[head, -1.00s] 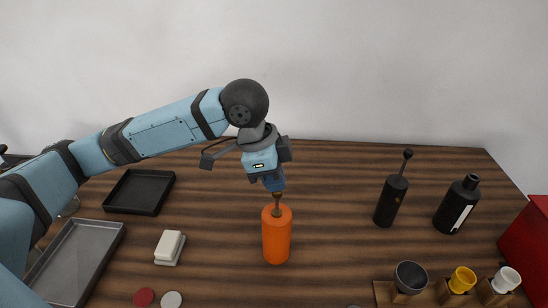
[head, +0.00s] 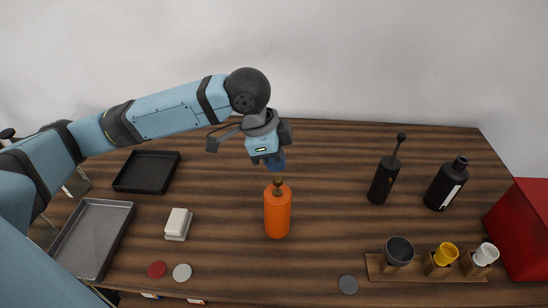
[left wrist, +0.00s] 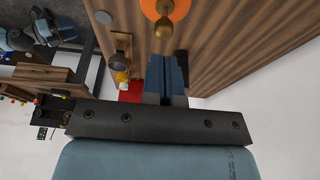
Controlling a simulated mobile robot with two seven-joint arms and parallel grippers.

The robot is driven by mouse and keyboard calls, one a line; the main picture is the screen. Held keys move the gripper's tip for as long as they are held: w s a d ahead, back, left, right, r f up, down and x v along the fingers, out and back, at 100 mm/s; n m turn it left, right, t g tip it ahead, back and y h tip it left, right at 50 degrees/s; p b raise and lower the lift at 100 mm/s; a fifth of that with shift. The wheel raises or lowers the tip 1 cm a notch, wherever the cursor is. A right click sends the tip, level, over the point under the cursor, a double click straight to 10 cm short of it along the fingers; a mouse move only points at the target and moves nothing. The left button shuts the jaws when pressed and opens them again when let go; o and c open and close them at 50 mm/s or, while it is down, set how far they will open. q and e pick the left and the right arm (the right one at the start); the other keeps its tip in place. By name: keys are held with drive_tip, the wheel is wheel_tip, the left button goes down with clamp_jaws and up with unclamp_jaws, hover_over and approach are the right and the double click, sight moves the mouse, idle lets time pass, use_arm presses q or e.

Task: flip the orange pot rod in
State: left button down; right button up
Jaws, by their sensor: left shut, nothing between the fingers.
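The orange pot (head: 277,214) stands upright on the wooden table. Its short brass-coloured rod (head: 278,184) shows at the top. In the left wrist view the orange pot (left wrist: 178,8) is cut off by the top edge, with the round rod end (left wrist: 163,29) in front of it. My left gripper (head: 276,167) is just above the rod, shut and empty, with a small gap to the rod in the head view. Its blue fingers (left wrist: 166,76) lie together in the left wrist view. My right gripper is not in view.
A black pot (head: 382,182) with a raised rod and a black bottle (head: 445,184) stand at the right. A cup rack (head: 420,270) is at the front right, beside a red box (head: 522,230). Trays (head: 92,238) and a white block (head: 178,223) are at the left.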

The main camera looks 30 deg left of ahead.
use_arm(q)
drive_tip(key=v, duration=1)
drive_tip(key=shift+r, duration=0.4)
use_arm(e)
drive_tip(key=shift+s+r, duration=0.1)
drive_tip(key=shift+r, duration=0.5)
